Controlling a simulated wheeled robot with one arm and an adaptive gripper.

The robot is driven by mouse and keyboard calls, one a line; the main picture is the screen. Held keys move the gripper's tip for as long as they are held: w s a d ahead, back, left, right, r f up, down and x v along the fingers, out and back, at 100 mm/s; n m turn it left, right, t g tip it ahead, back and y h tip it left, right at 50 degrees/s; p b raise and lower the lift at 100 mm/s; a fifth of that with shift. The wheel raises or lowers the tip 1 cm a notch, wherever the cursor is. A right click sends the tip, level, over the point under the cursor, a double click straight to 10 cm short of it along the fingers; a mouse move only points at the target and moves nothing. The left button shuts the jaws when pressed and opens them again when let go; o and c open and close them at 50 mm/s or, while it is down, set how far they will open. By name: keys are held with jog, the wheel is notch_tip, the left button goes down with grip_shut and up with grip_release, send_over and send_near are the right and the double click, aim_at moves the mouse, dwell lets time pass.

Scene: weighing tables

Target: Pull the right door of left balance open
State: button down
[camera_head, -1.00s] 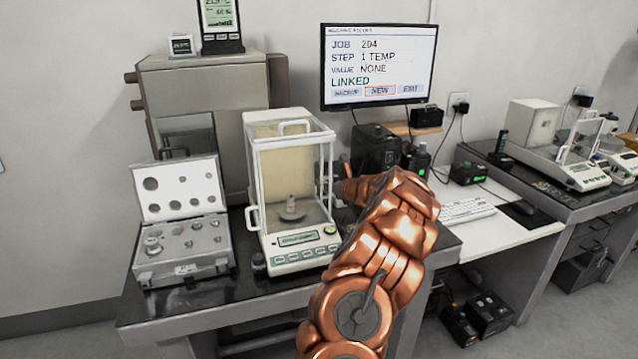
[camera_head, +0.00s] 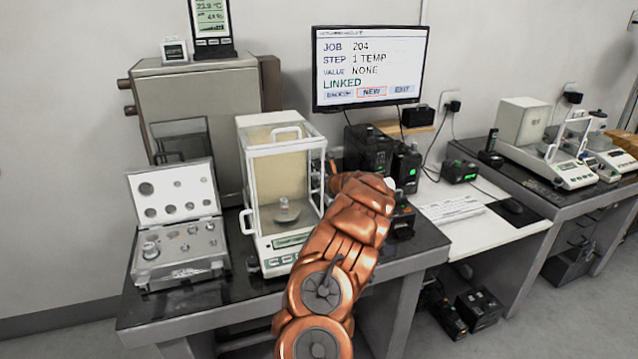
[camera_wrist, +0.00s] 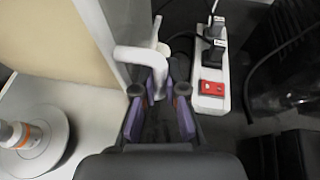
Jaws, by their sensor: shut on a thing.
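The left balance (camera_head: 254,262) is a white-framed glass draft shield on a base, standing on the left table. A small bottle (camera_wrist: 22,134) with an orange and white label stands on its round pan (camera_wrist: 58,143). The right door's white handle (camera_wrist: 152,58) shows in the wrist view, beside the white frame post (camera_wrist: 103,35). My gripper (camera_wrist: 158,98) is shut on this handle, its purple-padded fingers on either side. In the head view my copper arm hides the gripper and part of the balance's front. How far the door is open I cannot tell.
An open case of weights (camera_head: 180,270) stands left of the balance. A white power strip (camera_wrist: 209,78) with plugs and a red switch lies just right of my gripper. Dark boxes (camera_head: 368,150) and a monitor (camera_head: 368,66) are behind. Another balance (camera_head: 545,170) is far right.

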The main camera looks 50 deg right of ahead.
jog(key=c, duration=1.5)
grip_release()
jog(key=shift+v, duration=6)
jog(key=shift+f, duration=0.1)
jog(key=shift+a, duration=0.1)
